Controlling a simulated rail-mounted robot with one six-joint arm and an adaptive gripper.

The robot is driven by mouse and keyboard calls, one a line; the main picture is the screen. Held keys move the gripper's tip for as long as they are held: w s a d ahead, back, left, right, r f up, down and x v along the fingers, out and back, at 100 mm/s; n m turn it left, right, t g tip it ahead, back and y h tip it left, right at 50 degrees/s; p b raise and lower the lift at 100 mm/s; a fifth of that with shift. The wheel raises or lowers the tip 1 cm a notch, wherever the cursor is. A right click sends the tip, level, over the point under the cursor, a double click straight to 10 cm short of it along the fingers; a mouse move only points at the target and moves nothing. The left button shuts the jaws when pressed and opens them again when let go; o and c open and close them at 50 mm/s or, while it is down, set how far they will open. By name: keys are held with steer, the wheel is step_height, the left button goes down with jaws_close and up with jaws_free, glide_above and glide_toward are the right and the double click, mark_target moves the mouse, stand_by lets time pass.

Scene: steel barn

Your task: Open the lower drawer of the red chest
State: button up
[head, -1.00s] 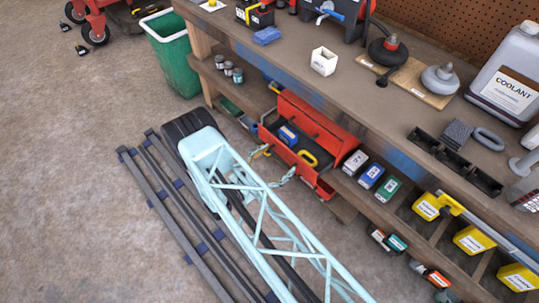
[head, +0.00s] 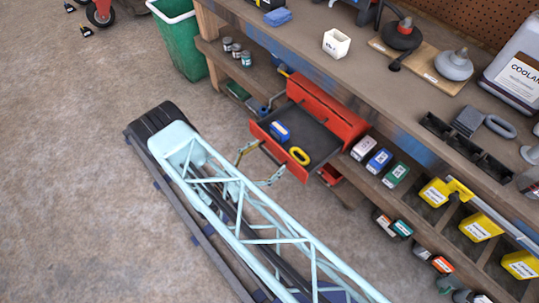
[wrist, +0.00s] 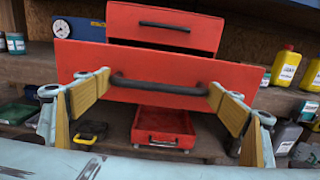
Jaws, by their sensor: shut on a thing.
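The red chest (head: 328,104) stands on the shelf under the bench in the head view. Its lower drawer (wrist: 165,62) is pulled well out toward me, with its dark floor showing in the head view (head: 312,137). A blue item (head: 280,132) and a yellow ring-shaped item (head: 299,155) lie in it. The upper drawer (wrist: 195,40) looks shut in the wrist view. My gripper (head: 270,157) is at the lower drawer's front, shut on its dark bar handle (wrist: 160,86), with one yellow-padded finger at each end.
A separate red tray (wrist: 164,125) sits below the drawer. Labelled small boxes (head: 379,160) stand right of the chest, and small cans (head: 236,50) left of it. The bench top (head: 300,45) overhangs the shelf. The floor (head: 90,200) in front is mostly clear.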

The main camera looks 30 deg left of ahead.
steer(key=o, duration=0.8)
steer(key=shift+s, duration=0.15)
steer(key=v, duration=1.1)
steer(key=shift+s, duration=0.35)
steer(key=shift+a, duration=0.15)
